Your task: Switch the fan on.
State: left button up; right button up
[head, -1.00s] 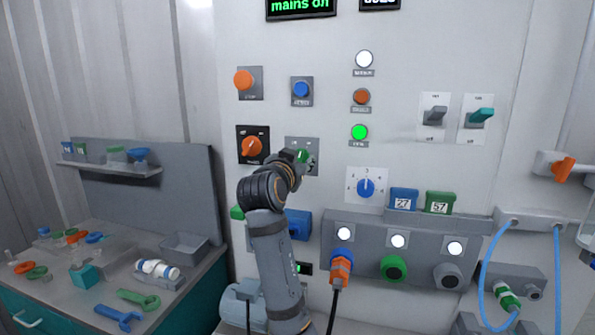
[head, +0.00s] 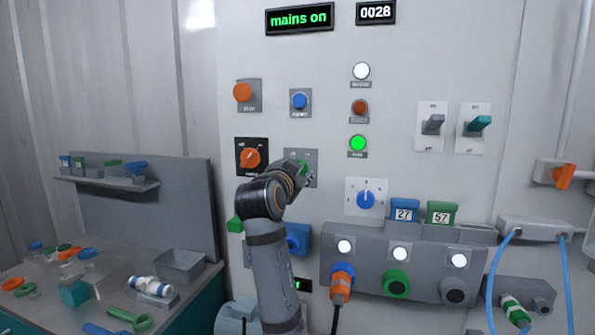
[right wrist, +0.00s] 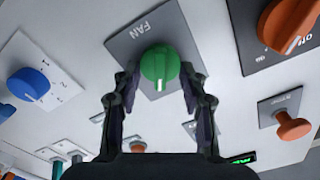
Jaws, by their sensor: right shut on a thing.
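The green fan knob (right wrist: 159,64) sits on a grey plate marked FAN (right wrist: 127,33) in the right wrist view. My right gripper (right wrist: 160,75) is shut on this knob, with one finger on each side of it. In the head view the knob (head: 304,167) is mostly hidden behind my right gripper (head: 303,174), and part of its grey plate (head: 312,155) shows. I cannot read which mark the knob points to. My left gripper is in neither view.
An orange rotary switch (head: 250,158) is just left of the fan plate, with a blue button (head: 300,101) above. A blue dial (head: 366,199) is at the right. A green lamp (head: 358,143) is lit. The display (head: 299,18) reads "mains on".

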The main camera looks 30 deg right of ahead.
jog(key=o, duration=0.8)
jog(key=shift+c, duration=0.2)
jog(key=o, duration=0.4)
jog(key=shift+w+f, duration=0.1)
jog(key=shift+w, duration=0.05)
jog(key=shift+c, duration=0.2)
notch_tip(320, 180, up, 10)
